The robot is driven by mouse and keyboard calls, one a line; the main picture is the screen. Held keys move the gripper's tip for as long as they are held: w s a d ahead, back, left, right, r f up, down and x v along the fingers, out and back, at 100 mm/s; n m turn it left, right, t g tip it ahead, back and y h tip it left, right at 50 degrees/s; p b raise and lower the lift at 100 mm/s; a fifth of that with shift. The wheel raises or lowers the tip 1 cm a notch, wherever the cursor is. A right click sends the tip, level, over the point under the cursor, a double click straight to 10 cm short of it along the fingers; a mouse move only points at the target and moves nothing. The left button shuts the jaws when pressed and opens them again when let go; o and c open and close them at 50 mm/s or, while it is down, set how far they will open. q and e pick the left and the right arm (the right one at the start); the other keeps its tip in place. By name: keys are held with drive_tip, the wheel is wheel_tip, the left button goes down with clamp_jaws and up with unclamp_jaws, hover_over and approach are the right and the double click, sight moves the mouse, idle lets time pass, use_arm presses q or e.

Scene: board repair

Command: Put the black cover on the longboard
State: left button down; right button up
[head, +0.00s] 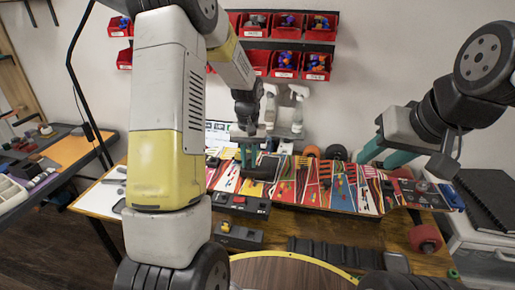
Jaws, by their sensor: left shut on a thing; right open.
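The longboard (340,190) lies across the workbench, with a colourful striped deck and red wheels (425,238) at its right end. My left gripper (249,158), with teal fingers, is over the left part of the board. It is shut on a small dark piece, apparently the black cover (263,170), held at or just above the deck; whether it touches cannot be told. My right gripper (378,148) is open and empty above the right part of the board.
Two black boxes (240,204) and a long black tray (335,254) lie in front of the board. Spray bottles (298,105) stand behind it. Red bins (287,64) hang on the wall. A black case (490,195) lies at the right, and a side table (75,150) stands at the left.

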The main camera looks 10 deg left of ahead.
use_arm(q)
drive_tip(key=shift+f, duration=0.65)
idle(0.9)
drive_tip(key=c, duration=1.2)
unclamp_jaws()
drive_tip(key=shift+c, duration=0.2)
drive_tip(key=shift+c, duration=1)
drive_tip(key=shift+r, duration=3.75)
